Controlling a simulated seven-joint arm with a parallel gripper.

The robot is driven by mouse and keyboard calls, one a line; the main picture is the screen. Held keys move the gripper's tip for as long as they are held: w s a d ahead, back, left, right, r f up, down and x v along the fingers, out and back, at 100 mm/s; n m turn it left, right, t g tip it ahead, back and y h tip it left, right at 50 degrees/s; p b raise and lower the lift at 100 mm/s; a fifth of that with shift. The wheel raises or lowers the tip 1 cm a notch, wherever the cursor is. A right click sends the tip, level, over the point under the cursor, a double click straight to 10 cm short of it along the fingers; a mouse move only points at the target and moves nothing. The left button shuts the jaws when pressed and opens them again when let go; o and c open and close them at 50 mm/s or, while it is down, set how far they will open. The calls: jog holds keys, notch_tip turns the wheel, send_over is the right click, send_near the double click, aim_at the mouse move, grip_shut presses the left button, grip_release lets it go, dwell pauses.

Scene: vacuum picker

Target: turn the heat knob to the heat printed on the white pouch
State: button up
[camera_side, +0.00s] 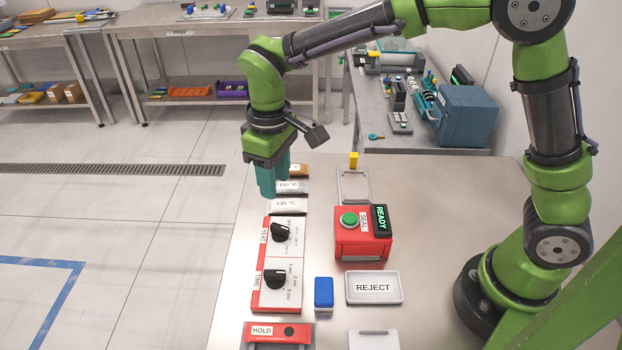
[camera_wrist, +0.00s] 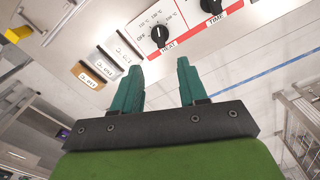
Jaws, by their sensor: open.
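The heat knob (camera_side: 280,232) is a black dial on the upper part of a red-edged white panel. In the wrist view the heat knob (camera_wrist: 160,36) has OFF and several temperatures around it; its exact setting is too small to tell. The white pouch (camera_side: 289,205) lies just behind the panel and reads 130 °C; it also shows in the wrist view (camera_wrist: 124,49). My gripper (camera_side: 267,188) points down over the left edge of the table, beside the pouches and apart from the knob. In the wrist view my gripper (camera_wrist: 156,78) has its teal fingers spread, with nothing between them.
A silver pouch (camera_side: 288,186) and a brown pouch (camera_wrist: 88,76) lie behind the white one. The time knob (camera_side: 275,279) is in front of the heat knob. A red sealer (camera_side: 362,248) with a green button, a blue block (camera_side: 323,292) and a REJECT tray (camera_side: 374,301) stand right.

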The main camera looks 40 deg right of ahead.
jog(key=shift+r, duration=2.4)
jog(key=shift+w, duration=0.1)
jog(key=s+d+r+m+t+y, duration=0.1)
jog(key=s+d+r+m+t, duration=0.1)
jog(key=s+d, duration=0.6)
jog(key=s+d+r+m+t+y, duration=0.1)
jog(key=s+d+r+m+t, duration=0.1)
jog(key=s+d+m+t, duration=0.3)
jog(key=s+d+m, duration=0.1)
jog(key=s+d, duration=0.1)
jog(key=s, duration=0.1)
jog(key=shift+d+r, duration=0.3)
jog(key=shift+d, duration=0.05)
jog(key=shift+a, duration=0.15)
